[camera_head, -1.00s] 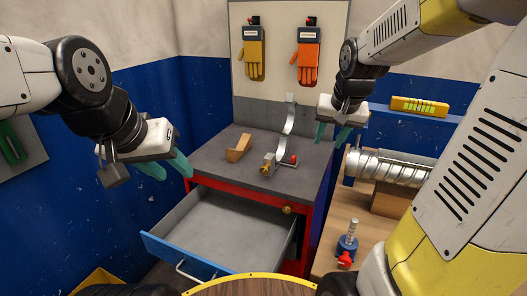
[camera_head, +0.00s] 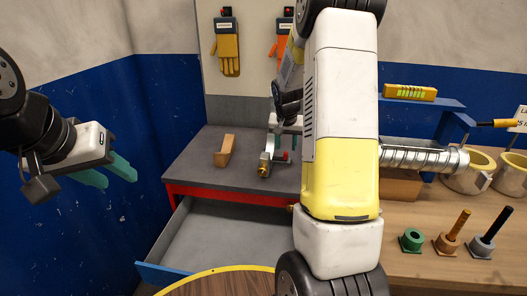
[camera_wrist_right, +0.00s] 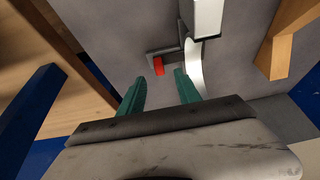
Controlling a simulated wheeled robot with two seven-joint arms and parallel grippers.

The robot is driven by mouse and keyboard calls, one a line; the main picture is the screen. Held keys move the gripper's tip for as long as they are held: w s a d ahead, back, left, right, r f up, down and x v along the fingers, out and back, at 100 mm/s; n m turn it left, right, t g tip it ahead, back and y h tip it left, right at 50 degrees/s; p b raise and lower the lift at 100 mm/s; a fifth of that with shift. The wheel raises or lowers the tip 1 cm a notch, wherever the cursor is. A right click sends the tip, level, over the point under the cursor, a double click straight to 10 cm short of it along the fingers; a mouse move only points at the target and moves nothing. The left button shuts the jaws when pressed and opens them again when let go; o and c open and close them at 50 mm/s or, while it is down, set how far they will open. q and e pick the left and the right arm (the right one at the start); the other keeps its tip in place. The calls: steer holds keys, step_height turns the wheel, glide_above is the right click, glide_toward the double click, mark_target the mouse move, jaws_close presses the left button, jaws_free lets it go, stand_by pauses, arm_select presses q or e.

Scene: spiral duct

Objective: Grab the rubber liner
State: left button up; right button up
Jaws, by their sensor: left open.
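I cannot pick out for certain which thing is the rubber liner. A pale curved strip (camera_wrist_right: 194,68) stands beside a red knob (camera_wrist_right: 158,66) on the grey tabletop in the right wrist view. In the head view the metal clamp-like piece with the red knob (camera_head: 285,156) shows, partly hidden by my right arm. My right gripper (camera_wrist_right: 158,90) is open; its teal fingers point toward the knob and strip, with nothing between them. In the head view it is mostly hidden behind my arm. My left gripper (camera_head: 112,174) is open and empty in front of the blue wall.
A wooden block (camera_head: 224,150) lies on the grey-topped red bench (camera_head: 190,160). Below it a drawer (camera_head: 215,240) stands open and looks empty. To the right, a wooden table (camera_head: 415,270) bears a spiral metal duct (camera_head: 420,159), a green ring piece (camera_head: 411,240) and cans.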

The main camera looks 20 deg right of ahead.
mark_target(286, 153)
steer(key=x, duration=0.4)
steer(key=shift+f, duration=0.45)
jaws_close()
